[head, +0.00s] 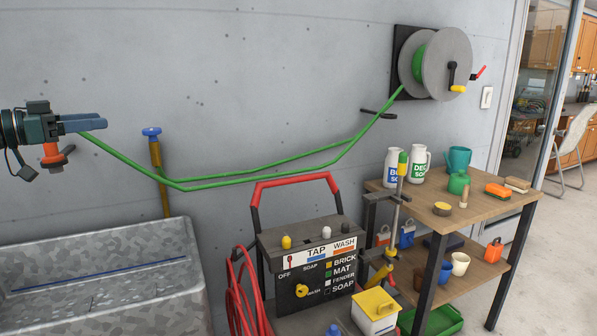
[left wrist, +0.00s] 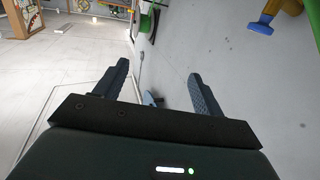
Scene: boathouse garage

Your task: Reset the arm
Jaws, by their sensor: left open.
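My left gripper (head: 104,121) is at the left of the head view, high in front of the grey wall, pointing right. It also shows in the left wrist view (left wrist: 154,85), its two dark fingers spread with nothing held between them. A green hose (head: 250,170) sags from the wall reel (head: 437,65) to just under the fingers. Its left end is hidden by my gripper. An orange and dark fitting (head: 51,156) shows just below the gripper; whether it joins the hose is unclear. My right gripper is out of view.
A metal trough (head: 190,260) stands below my left gripper, with a blue-topped yellow post (head: 155,165) behind it. A red-handled tap and soap cart (head: 310,235) stands in the middle. A wooden table (head: 480,210) with jugs and cups stands at right. Wall space above the hose is clear.

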